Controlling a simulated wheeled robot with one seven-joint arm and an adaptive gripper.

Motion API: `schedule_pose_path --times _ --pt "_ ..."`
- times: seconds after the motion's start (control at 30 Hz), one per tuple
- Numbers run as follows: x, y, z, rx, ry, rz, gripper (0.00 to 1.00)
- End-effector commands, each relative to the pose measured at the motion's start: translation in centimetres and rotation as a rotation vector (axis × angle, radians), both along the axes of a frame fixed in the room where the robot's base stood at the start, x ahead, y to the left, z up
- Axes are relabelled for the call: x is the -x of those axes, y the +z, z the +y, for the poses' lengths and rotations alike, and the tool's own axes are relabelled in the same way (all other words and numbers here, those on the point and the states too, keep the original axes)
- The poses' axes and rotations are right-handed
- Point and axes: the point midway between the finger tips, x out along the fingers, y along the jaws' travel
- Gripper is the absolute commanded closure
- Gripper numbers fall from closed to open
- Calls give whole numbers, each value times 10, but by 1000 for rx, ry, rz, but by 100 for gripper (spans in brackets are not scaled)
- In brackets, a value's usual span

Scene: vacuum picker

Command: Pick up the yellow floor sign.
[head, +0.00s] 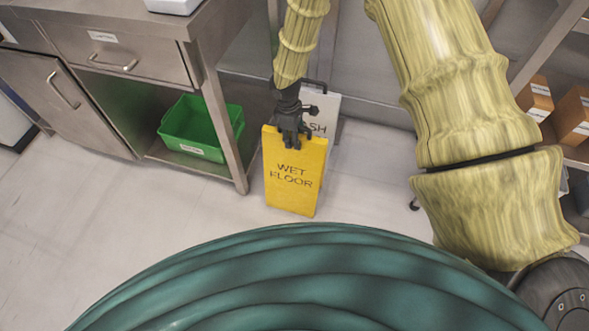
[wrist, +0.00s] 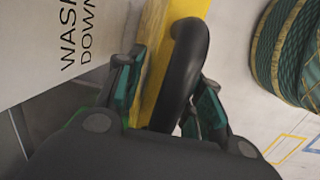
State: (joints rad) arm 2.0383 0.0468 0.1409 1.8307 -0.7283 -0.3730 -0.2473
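The yellow floor sign (head: 293,182), lettered WET FLOOR, stands upright on the floor in the middle of the head view. My gripper (head: 292,139) is at its top edge, pointing down, with its fingers spread apart. In the wrist view, the sign's yellow top edge (wrist: 187,10) and a curved black handle (wrist: 186,62) lie between the fingers of my gripper (wrist: 165,92). Some yellow shows between the left finger and the handle. The right finger is close to the handle; contact there cannot be told.
A white WASH DOWN sign (head: 330,105) stands close behind the yellow one. A steel bench (head: 225,130) with a green bin (head: 185,142) on its lower shelf is at left. Shelving with cardboard boxes (head: 574,115) is at right. Floor at the left front is clear.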

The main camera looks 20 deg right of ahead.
Motion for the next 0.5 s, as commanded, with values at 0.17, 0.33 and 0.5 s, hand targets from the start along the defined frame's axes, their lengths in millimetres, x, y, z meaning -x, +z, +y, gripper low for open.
schedule_pose_path --times 0.17,0.33,0.5 --pt "0 0 0 0 0 0 100" --pt "0 0 0 0 0 0 100" --pt "0 1 0 1 0 -1 100"
